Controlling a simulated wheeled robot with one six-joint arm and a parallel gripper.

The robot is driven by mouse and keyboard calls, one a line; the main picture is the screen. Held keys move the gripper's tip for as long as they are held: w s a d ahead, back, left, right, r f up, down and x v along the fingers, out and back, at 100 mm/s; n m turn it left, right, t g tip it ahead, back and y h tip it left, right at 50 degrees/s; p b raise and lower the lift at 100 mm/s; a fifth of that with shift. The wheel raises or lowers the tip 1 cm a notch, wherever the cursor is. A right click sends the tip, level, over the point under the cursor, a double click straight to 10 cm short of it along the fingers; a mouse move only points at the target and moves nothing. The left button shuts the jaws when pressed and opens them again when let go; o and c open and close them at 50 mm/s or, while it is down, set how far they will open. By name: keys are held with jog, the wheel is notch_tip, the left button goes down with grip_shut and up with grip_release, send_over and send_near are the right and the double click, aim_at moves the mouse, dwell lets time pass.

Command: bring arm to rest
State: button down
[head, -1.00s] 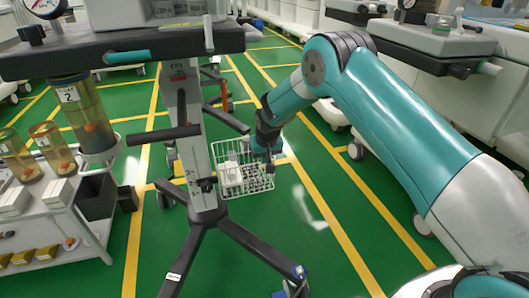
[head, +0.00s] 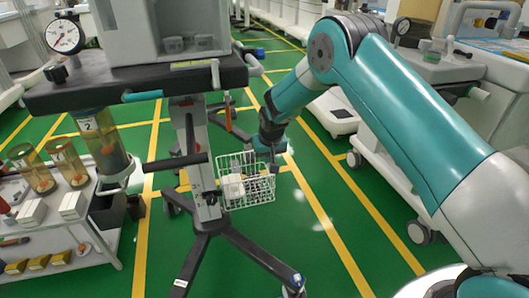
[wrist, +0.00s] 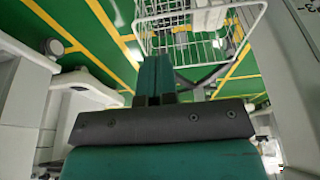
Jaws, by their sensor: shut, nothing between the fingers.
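My teal and grey arm reaches from the right side of the head view, bends at a high elbow and hangs down toward the middle. My gripper (head: 273,167) points down beside the white wire basket (head: 246,190) on the cart's pole. In the wrist view my gripper (wrist: 154,75) shows its two fingers together with nothing between them. The wire basket (wrist: 165,40) is just beyond the fingertips there. I cannot tell whether the gripper touches the basket's rim.
The cart's dark top (head: 140,82) and spread black legs (head: 262,258) stand at left centre. A shelf trolley (head: 65,224) with bottles and boxes is at far left. A grey machine (head: 450,135) stands behind my arm at right. Green floor (head: 320,240) lies open below the arm.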

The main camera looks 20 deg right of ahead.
jog(key=s+a+r+n+g+y, duration=0.1)
jog(key=s+a+r, duration=0.1)
jog(key=s+r, duration=0.6)
jog(key=s+a+r+n+y, duration=0.1)
jog(key=s+a+r+n, duration=0.15)
jog(key=s+r, duration=0.55)
jog(key=s+r+n+g+y, duration=0.1)
jog(key=s+r, duration=0.3)
jog(key=s, duration=0.4)
jog(key=s+a+r+n, duration=0.1)
jog(key=s+r, duration=0.2)
jog(key=s, duration=0.5)
jog(key=s+r+n+g+y, duration=0.15)
jog(key=s+r, duration=0.25)
jog(key=s, duration=0.4)
notch_tip(320, 180, up, 30)
jog(key=s+p, duration=0.1)
jog(key=p, duration=2.9)
jog(key=shift+f, duration=0.15)
jog(key=shift+s, duration=0.1)
